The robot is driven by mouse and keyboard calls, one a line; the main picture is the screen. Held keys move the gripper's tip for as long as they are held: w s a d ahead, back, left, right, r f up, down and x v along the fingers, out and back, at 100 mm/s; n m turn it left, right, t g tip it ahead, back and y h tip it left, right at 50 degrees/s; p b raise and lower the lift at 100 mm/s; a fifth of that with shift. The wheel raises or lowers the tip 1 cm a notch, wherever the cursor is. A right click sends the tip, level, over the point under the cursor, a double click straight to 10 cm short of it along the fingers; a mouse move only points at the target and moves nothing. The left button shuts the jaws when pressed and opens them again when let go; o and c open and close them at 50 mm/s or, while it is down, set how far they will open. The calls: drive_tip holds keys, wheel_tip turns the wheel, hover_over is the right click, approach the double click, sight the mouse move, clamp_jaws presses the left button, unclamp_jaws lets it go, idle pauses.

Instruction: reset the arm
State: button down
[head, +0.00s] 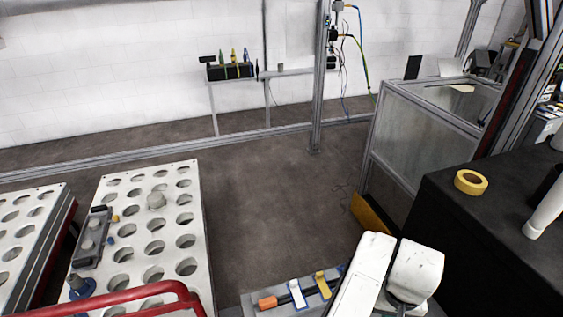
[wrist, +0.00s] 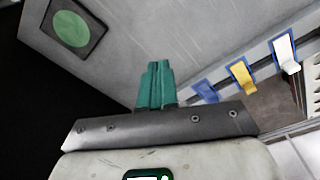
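In the wrist view, my gripper (wrist: 156,82) shows as teal fingers side by side, pressed together with nothing visible between them. They point toward a grey panel surface. The fingertips are hidden from the head view. There, my white arm links (head: 362,275) are folded low at the bottom right, in front of the black-covered surface (head: 452,225).
Blue, yellow (wrist: 242,76) and white (wrist: 286,54) clips line a rail right of my gripper. A green disc (wrist: 71,29) is upper left. A perforated white table (head: 133,237) stands left, a yellow tape roll (head: 470,182) right. The middle floor is clear.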

drive_tip(key=s+d+r+t+h+b, duration=0.1)
drive_tip(key=s+d+h, duration=0.15)
drive_tip(key=d, duration=0.65)
drive_tip(key=s+d+r+t+h+b, duration=0.1)
drive_tip(key=s+d+r+h, duration=0.15)
drive_tip(key=d, duration=0.55)
drive_tip(key=s+a+f+y, duration=0.1)
drive_tip(key=s+f, duration=0.1)
drive_tip(key=s, duration=0.1)
drive_tip(key=s+a+f+n+y+b, duration=0.1)
drive_tip(key=s+a+f, duration=0.1)
drive_tip(key=s+f, duration=0.1)
drive_tip(key=s+a+f, duration=0.1)
drive_tip(key=s+f, duration=0.2)
drive_tip(key=s, duration=0.1)
drive_tip(key=shift+s+a+n+g+y, duration=0.3)
drive_tip(key=shift+s+a+y, duration=0.1)
drive_tip(key=s+a+f+g+y, duration=0.1)
drive_tip(key=s+a+f+y, duration=0.1)
drive_tip(key=s+a, duration=0.6)
drive_tip(key=shift+f+y+b, duration=0.3)
drive_tip(key=shift+f+b, duration=0.1)
drive_tip(key=shift+f, duration=0.45)
drive_tip(key=shift+a, duration=0.1)
